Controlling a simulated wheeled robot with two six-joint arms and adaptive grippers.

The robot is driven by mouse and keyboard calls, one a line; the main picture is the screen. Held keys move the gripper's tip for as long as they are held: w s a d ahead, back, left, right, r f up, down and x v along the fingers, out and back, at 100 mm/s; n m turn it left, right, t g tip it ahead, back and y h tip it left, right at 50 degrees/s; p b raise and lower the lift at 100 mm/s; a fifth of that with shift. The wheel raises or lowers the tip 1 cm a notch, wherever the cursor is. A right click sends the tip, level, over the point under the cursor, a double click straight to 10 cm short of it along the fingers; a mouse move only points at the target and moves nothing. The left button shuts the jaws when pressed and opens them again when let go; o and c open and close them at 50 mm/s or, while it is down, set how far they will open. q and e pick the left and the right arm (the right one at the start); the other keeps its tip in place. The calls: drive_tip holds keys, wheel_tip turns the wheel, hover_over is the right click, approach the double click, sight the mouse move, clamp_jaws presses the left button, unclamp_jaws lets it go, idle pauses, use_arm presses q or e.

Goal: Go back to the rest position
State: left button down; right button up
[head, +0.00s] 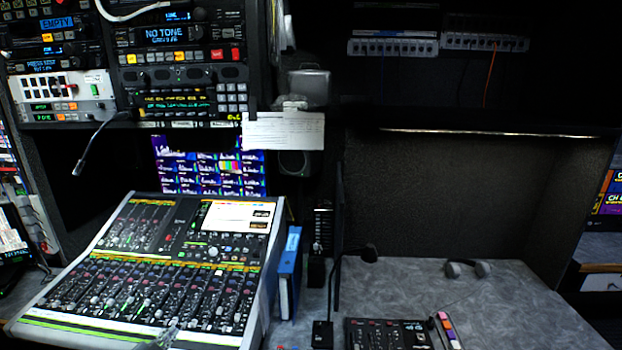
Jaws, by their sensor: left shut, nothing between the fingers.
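Only a small grey tip of my left gripper (166,335) shows at the bottom edge of the head view, in front of the near edge of the audio mixing console (190,250). It looks shut and empty; the rest of it and its arm are below the picture. My right gripper is not in view.
A blue binder (289,268) stands right of the console. Equipment racks (180,60) hang at upper left. The desk's right part is clear.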

use_arm(q)
drive_tip(key=s+a+f+n+g+y, duration=0.1)
drive_tip(key=s+f+n+g, duration=0.1)
drive_tip(key=s+f, duration=0.7)
drive_tip(key=s+f+n+g, duration=0.25)
drive_tip(key=s+f, duration=0.25)
drive_tip(key=f, duration=0.8)
drive_tip(key=s+a+f+n+g+y, duration=0.1)
drive_tip(key=s+f+n+g, duration=0.15)
drive_tip(key=s+f, duration=0.65)
drive_tip(key=s+d+f+g, duration=0.2)
drive_tip(key=s+f, duration=0.3)
drive_tip(key=s, duration=0.3)
drive_tip(key=s+d+f+g, duration=0.1)
drive_tip(key=s+d+f, duration=0.4)
drive_tip(key=s, duration=0.4)
drive_tip(key=s+d+f+n+g+h, duration=0.1)
drive_tip(key=s+d+f+g, duration=0.1)
drive_tip(key=s+d+f, duration=0.2)
drive_tip(key=s+f, duration=0.2)
drive_tip(key=s, duration=0.2)
drive_tip(key=shift+s+g, duration=0.25)
drive_tip(key=shift+g, duration=0.05)
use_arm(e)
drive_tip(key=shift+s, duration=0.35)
